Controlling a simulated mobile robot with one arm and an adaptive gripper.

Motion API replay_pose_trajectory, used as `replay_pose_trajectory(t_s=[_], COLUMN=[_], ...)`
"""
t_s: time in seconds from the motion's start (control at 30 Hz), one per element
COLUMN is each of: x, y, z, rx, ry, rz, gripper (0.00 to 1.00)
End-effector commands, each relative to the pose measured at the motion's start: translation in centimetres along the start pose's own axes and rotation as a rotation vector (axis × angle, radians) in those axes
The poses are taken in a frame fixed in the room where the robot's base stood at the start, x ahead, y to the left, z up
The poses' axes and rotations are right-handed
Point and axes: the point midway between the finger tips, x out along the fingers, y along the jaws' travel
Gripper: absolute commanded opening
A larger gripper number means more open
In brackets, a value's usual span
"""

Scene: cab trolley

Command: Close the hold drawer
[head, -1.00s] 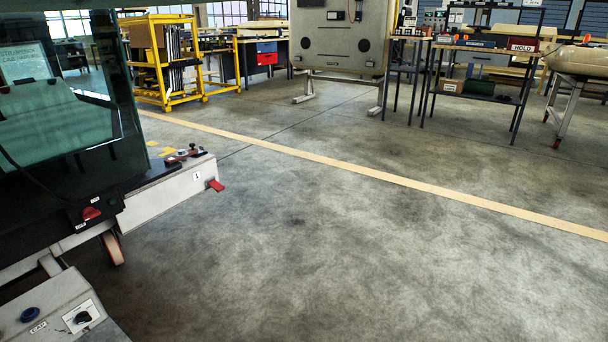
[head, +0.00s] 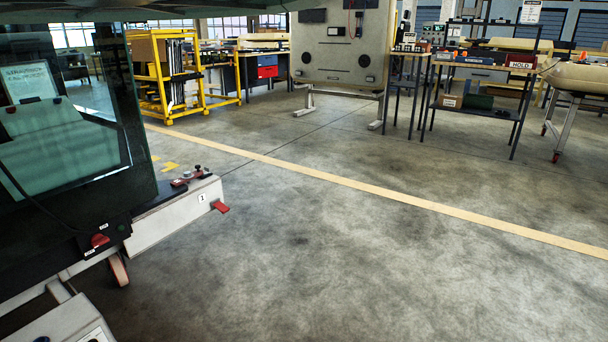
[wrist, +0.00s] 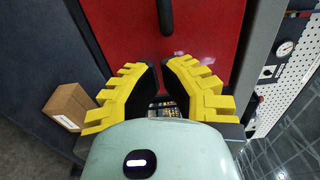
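My gripper (wrist: 158,68) shows only in the wrist view. Its two yellow, stepped fingers are spread, with an empty gap between the tips. They are in front of a red panel (wrist: 205,28) with a dark bar-like handle (wrist: 165,15) at the top edge of the view. I cannot tell whether this panel is the hold drawer, nor whether the fingers touch it. In the head view a red HOLD sign (head: 521,62) is on the bench at the back right. A grey drawer front (head: 481,74) shows under that bench top; whether it stands open is unclear.
The glazed cab on a trolley (head: 170,212) fills the left of the head view. A yellow rack (head: 163,75) and a grey panel on a stand (head: 338,45) are behind. The middle floor is clear. A cardboard box (wrist: 70,107) and a pegboard (wrist: 290,75) flank the red panel.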

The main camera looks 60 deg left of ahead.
Motion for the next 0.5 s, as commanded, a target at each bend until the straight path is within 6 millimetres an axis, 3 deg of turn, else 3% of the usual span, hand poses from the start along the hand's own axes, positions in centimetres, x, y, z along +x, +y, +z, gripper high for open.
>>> replay_pose_trajectory(t_s=[0.03, 0.5], x=[-0.7, -6.0], y=[-0.7, -0.3], z=[0.3, 0.4], rx=[0.000, 0.002], ry=[-0.005, -0.007], rz=[-0.001, 0.001], gripper=[0.00, 0.00])
